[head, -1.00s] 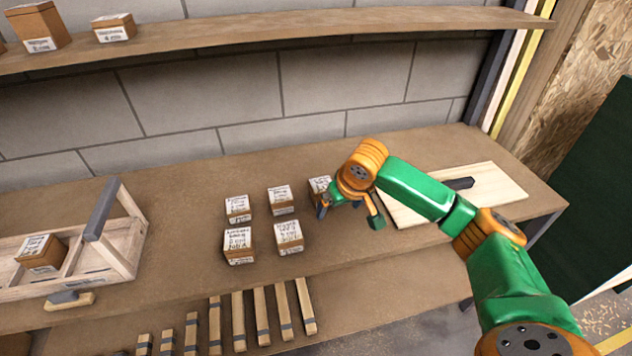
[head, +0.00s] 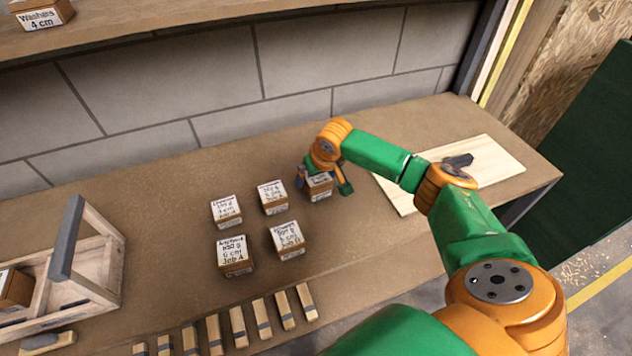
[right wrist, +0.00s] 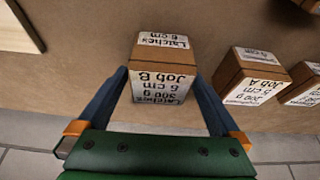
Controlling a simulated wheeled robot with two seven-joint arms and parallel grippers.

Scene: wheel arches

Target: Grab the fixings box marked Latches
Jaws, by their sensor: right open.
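The fixings box marked Latches (right wrist: 160,68) is a small brown box with white labels reading "Latches", "6 cm", "300 g" and "Job B" in the right wrist view. In the head view it is the box (head: 319,187) at the back right of the group, partly hidden by my gripper. My right gripper (right wrist: 164,95) is open, with its two blue fingers on either side of the box's near part. It also shows in the head view (head: 324,187). I cannot tell whether the fingers touch the box. My left gripper is not in view.
A pale board (head: 480,170) lies at the right. A wooden tote (head: 95,268) stands at the left. Wooden strips (head: 238,326) lie along the front.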

